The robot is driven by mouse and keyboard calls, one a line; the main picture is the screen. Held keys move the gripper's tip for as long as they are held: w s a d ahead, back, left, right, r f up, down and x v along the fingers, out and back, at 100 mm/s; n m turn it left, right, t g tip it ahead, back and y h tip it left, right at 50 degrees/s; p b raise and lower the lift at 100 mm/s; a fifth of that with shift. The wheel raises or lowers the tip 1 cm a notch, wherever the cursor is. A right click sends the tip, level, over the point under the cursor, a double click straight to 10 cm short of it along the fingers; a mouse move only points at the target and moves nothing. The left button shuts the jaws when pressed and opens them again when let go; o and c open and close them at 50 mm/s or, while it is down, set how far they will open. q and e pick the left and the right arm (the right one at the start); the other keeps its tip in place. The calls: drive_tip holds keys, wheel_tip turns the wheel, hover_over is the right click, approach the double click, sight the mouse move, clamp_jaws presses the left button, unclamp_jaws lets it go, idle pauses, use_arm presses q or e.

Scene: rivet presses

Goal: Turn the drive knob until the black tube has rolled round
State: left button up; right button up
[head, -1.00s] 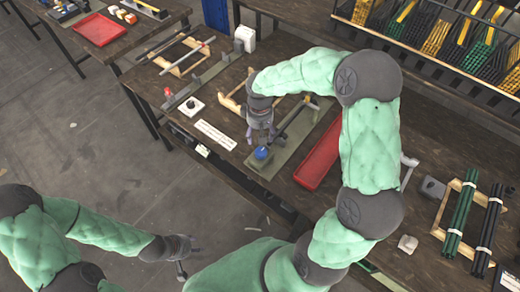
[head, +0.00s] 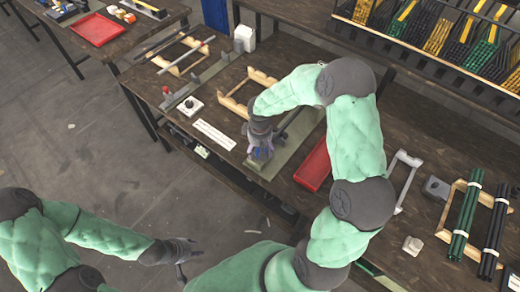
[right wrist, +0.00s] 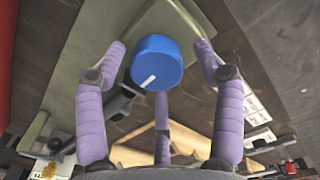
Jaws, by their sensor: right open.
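The blue drive knob (right wrist: 157,62), with a white mark on its face, shows in the right wrist view. The purple fingers of my right gripper (right wrist: 160,68) are spread around it, open, with visible gaps at the sides. In the head view my right gripper (head: 261,155) is over the front end of a grey-green base plate (head: 290,150) and hides the knob. A dark bar, perhaps the black tube (right wrist: 118,103), shows partly behind a finger in the right wrist view. My left gripper (head: 184,254) is empty and open, away from the table, over the floor.
A red tray (head: 314,166) lies just right of the base plate. Wooden racks, one with green and black tubes (head: 466,222), stand on the table.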

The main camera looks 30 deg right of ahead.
drive_tip(key=c, duration=1.1)
drive_tip(key=shift+r+n, duration=0.15)
drive_tip(key=shift+n, duration=0.25)
drive_tip(key=n+p, duration=0.2)
drive_tip(key=shift+a+n, duration=0.1)
drive_tip(key=shift+n, duration=0.2)
drive_tip(key=n+p, duration=0.1)
drive_tip(key=n, duration=0.2)
drive_tip(key=shift+a+p, duration=0.1)
drive_tip(key=shift+p, duration=0.2)
drive_tip(key=shift+s+n+p, duration=0.1)
drive_tip(key=shift+n+p, duration=0.45)
drive_tip(key=shift+n, duration=0.75)
drive_tip(key=shift+c, duration=0.2)
